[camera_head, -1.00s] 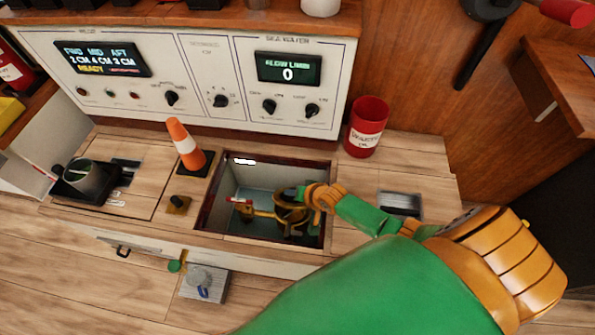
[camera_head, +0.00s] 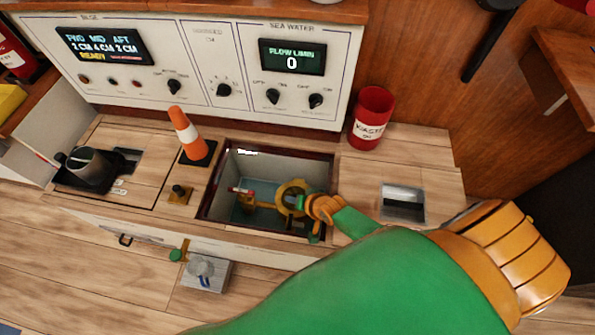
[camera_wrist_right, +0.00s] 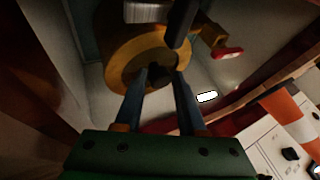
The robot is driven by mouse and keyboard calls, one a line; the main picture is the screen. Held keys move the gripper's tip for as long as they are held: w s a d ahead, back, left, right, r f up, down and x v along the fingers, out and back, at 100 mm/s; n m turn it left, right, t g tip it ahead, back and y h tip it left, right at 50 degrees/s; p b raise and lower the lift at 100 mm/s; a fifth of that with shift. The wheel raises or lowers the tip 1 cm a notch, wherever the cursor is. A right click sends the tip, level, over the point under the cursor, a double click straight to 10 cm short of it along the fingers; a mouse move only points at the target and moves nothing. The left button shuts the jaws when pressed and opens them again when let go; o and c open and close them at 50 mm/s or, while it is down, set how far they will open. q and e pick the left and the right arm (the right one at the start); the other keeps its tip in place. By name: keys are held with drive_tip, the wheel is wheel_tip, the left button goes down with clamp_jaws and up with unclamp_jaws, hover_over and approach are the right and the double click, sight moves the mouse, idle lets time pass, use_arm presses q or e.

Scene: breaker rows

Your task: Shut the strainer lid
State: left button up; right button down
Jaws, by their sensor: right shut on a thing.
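The brass strainer (camera_head: 288,190) sits in the open recess (camera_head: 240,160) in the wooden counter. Its round brass top shows as a disc at the recess's right side. In the right wrist view the round brass part (camera_wrist_right: 122,62) is close in front of the fingers. My right gripper (camera_head: 296,202) reaches into the recess and meets the brass disc. In the wrist view its two dark fingers (camera_wrist_right: 162,74) are closed on a small dark part at the disc's edge, probably of the lid. How far the lid stands open is unclear. My left gripper is out of view.
A red-handled valve (camera_head: 241,191) lies on the pipe left of the strainer. A red waste bin (camera_head: 371,118) stands behind right. The control panel (camera_head: 210,60) backs the counter.

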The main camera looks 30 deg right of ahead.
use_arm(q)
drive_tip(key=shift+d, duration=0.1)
use_arm(e)
drive_tip(key=shift+s+a+f, duration=0.25)
drive_tip(key=shift+s+f, duration=0.1)
drive_tip(key=shift+s, duration=0.1)
drive_tip(key=c, duration=0.6)
unclamp_jaws()
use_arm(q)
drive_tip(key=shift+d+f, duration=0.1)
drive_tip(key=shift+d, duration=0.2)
use_arm(e)
drive_tip(key=shift+o, duration=0.2)
drive_tip(key=shift+a, duration=0.1)
drive_tip(key=p+v, duration=0.1)
drive_tip(key=v, duration=0.1)
drive_tip(key=p+v, duration=0.2)
drive_tip(key=w+p+v, duration=0.1)
drive_tip(key=p+v, duration=0.1)
drive_tip(key=shift+s+r, duration=0.2)
drive_tip(key=shift+r, duration=0.4)
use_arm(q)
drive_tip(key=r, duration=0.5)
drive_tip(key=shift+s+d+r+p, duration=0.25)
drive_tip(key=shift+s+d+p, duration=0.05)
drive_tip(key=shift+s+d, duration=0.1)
use_arm(e)
drive_tip(key=shift+s+d+r, duration=0.2)
drive_tip(key=shift+s+r, duration=0.05)
